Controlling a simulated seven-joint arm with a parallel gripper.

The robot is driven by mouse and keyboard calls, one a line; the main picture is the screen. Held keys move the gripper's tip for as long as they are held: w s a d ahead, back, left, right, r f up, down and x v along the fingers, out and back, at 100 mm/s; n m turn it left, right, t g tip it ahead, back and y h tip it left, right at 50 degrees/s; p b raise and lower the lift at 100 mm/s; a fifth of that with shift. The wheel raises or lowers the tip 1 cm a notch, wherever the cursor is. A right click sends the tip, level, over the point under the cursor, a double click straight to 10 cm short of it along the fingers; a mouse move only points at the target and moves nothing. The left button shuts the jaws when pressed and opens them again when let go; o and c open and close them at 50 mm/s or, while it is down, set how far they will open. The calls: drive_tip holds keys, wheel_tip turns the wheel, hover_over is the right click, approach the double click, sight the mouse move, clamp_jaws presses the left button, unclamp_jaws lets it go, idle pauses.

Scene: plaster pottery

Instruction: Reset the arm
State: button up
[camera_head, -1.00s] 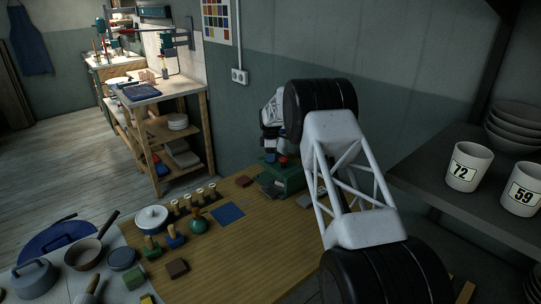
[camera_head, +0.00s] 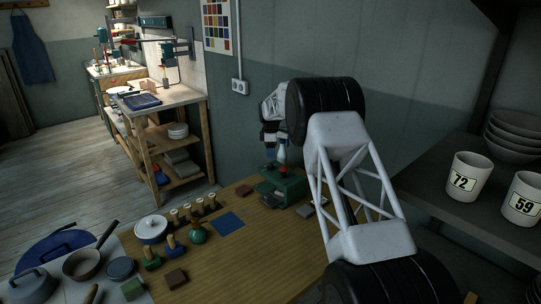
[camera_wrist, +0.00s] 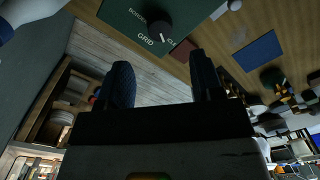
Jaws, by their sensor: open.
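My gripper (camera_head: 277,141) hangs at the end of my white arm in the head view, above and behind the green box on the wooden table. In the wrist view my gripper (camera_wrist: 163,78) shows two dark, textured fingers spread apart with nothing between them. The green box (camera_head: 290,194) has a red part on top. In the wrist view the green panel (camera_wrist: 122,18) carries a black knob (camera_wrist: 159,26) and the words "BORDER" and "GRID". The fingertips are partly hard to make out in the head view.
A grey shelf (camera_head: 440,190) at right holds mugs 72 (camera_head: 468,176) and 59 (camera_head: 523,204) and stacked bowls (camera_head: 515,140).

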drive_tip(key=shift+r, duration=0.15)
